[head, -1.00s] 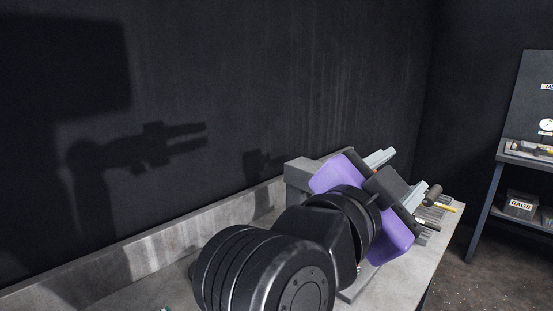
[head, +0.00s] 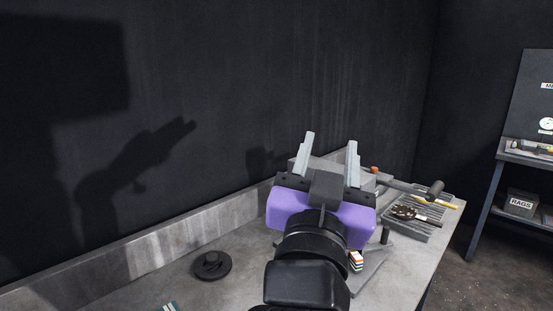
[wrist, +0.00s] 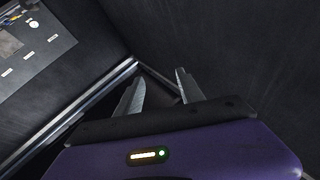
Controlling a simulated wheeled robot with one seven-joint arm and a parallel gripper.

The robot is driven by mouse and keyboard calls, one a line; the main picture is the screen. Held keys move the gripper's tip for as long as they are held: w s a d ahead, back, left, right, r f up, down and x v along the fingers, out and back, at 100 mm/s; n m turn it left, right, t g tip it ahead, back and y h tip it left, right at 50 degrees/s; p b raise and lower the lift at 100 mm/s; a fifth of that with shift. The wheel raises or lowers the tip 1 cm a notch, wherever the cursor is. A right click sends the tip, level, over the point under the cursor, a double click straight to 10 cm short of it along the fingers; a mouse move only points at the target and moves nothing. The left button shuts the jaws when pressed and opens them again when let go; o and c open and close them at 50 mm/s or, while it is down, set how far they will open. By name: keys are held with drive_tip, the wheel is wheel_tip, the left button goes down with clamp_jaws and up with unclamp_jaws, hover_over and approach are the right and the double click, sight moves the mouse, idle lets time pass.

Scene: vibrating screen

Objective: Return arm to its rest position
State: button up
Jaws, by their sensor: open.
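My gripper (head: 330,157) has a purple body and two pale grey fingers. The fingers are wide apart and point up, with nothing between them. It is raised above the workbench (head: 232,236), near the middle of the head view. In the wrist view my gripper (wrist: 160,94) shows both fingers spread in front of the dark walls, with no object between them. My black arm covers part of the bench below the gripper.
A round black part (head: 211,265) lies on the bench at left. A grey tray (head: 430,232) with tools and a hammer (head: 433,189) are at right. A shelf with a rags box (head: 519,203) stands far right. The dark wall runs behind the bench.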

drive_tip(key=s+f+n+y+b, duration=0.1)
drive_tip(key=s+f+n+y, duration=0.25)
drive_tip(key=f, duration=0.65)
drive_tip(key=s+d+f+n+g+y+b, duration=0.1)
drive_tip(key=s+f+n+y+b, duration=0.25)
drive_tip(key=f, duration=0.55)
drive_tip(key=s+f+n+y, duration=0.35)
drive_tip(key=s+f, duration=0.25)
drive_tip(key=f, duration=0.4)
drive_tip(key=s+d+f+m+g+h+b, duration=0.2)
drive_tip(key=s+d+f, duration=0.3)
drive_tip(key=s, duration=0.4)
drive_tip(key=s+d+f+m+g+h+b, duration=0.1)
drive_tip(key=s+d+f+m+g, duration=0.15)
drive_tip(key=s+f, duration=0.55)
drive_tip(key=s+d+f+m+g+h+b, duration=0.1)
drive_tip(key=s+d+f+h+b, duration=0.1)
drive_tip(key=s+d+f, duration=0.5)
wheel_tip(320, 180, up, 13)
drive_tip(key=s+a+p, duration=0.1)
drive_tip(key=a+p, duration=0.1)
drive_tip(key=p, duration=1)
drive_tip(key=shift+s+a, duration=0.2)
drive_tip(key=shift+a, duration=0.2)
drive_tip(key=shift+w, duration=0.1)
